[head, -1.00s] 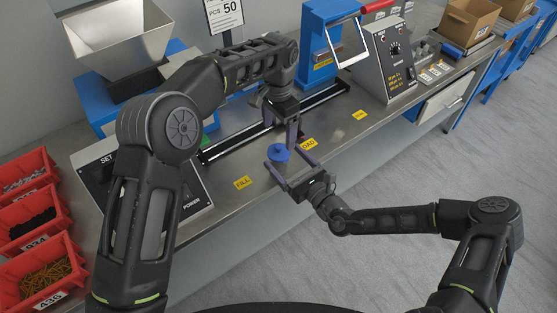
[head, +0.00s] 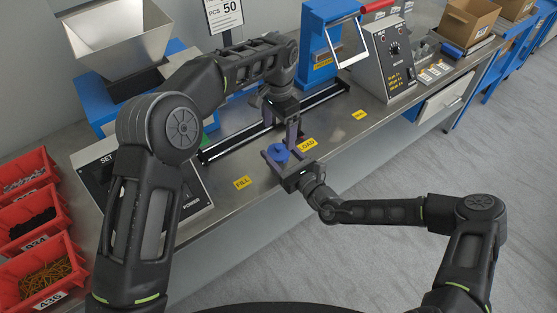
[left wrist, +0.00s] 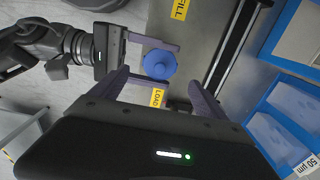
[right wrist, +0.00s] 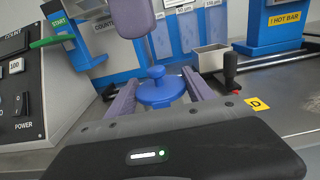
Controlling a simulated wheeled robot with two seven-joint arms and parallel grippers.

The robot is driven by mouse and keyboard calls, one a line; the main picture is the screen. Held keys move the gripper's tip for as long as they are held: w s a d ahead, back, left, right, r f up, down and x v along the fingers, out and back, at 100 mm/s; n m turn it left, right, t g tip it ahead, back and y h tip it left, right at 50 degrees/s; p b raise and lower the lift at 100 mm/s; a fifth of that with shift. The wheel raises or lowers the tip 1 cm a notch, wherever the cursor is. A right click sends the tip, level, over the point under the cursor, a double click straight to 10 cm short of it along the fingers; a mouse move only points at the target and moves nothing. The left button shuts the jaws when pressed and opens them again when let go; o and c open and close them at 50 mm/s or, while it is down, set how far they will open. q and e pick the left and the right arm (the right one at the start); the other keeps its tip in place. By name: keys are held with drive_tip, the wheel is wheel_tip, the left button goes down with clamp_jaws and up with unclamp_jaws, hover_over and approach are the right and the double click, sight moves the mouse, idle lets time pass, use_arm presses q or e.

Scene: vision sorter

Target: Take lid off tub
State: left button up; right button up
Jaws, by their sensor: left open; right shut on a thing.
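The blue round lid (head: 278,152) with a central knob sits on top of the tub, whose body is mostly hidden below it. The lid also shows in the left wrist view (left wrist: 160,64) and in the right wrist view (right wrist: 160,88). My right gripper (head: 275,154) is shut on the tub, one finger on each side just under the lid; its fingers flank it in the right wrist view (right wrist: 160,95). My left gripper (head: 293,138) is open, pointing down just behind the lid; in the left wrist view its fingers (left wrist: 160,90) are spread and empty.
A steel bench carries yellow FILL (head: 242,183) and LOAD (head: 307,144) labels. A dark rail (head: 240,140) runs behind the tub. A control box (head: 170,195) stands to the left, red bins (head: 45,275) at far left. A blue press (head: 318,65) stands behind.

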clamp_jaws()
use_arm(q)
drive_tip(key=shift+c, duration=0.8)
drive_tip(key=shift+d+f, duration=0.15)
drive_tip(key=shift+d, duration=0.1)
drive_tip(key=shift+c, duration=0.9)
drive_tip(key=d+f, duration=0.1)
drive_tip(key=d, duration=0.1)
drive_tip(key=d+f+t+h, duration=0.1)
drive_tip(key=d, duration=0.1)
drive_tip(key=d+h, duration=0.1)
drive_tip(key=d, duration=0.2)
drive_tip(key=shift+s+f+t, duration=0.3)
drive_tip(key=shift+s+f, duration=0.05)
drive_tip(key=shift+f, duration=0.05)
drive_tip(key=c, duration=0.5)
drive_tip(key=s+d+f+n+t+h, duration=0.1)
drive_tip(key=d+f+n+t+h, duration=0.1)
drive_tip(key=d+n+t+h, duration=0.3)
drive_tip(key=a+r+n+t+y, duration=0.2)
drive_tip(key=a+n+t+y, duration=0.1)
drive_tip(key=a+n+t, duration=0.15)
drive_tip(key=s+a+t+y, duration=0.1)
drive_tip(key=s+a+t, duration=0.2)
drive_tip(key=s+a, duration=0.7)
drive_tip(key=shift+s+y, duration=0.4)
drive_tip(key=shift+s, duration=0.55)
drive_tip(key=shift+a+m, duration=0.1)
drive_tip(key=shift+m, duration=0.15)
